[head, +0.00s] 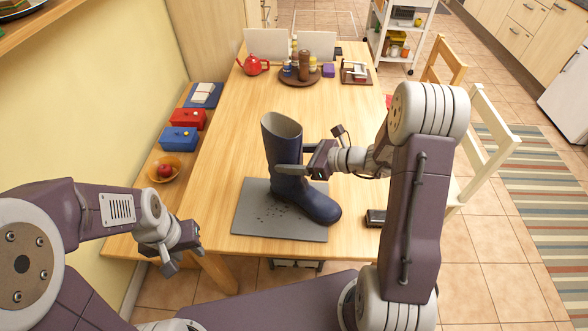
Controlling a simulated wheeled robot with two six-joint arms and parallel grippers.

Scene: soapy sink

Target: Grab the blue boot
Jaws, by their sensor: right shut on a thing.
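The blue boot (284,150) stands upright on a grey mat (255,222) at the near end of the wooden table. Its open top faces up, and its toe points to the near right, over the mat's right edge. My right gripper (291,158) reaches in from the right and is shut on the boot's shaft, with one finger across the near side. The far finger is partly hidden behind the shaft. My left gripper (184,258) is open and empty, off the table's near left corner and well apart from the boot.
Dark specks lie on the mat. A small dark box (375,218) sits to its right. A bowl with a red apple (165,170), a blue box (180,139) and a red box (188,118) line the left bench. The table's middle is clear.

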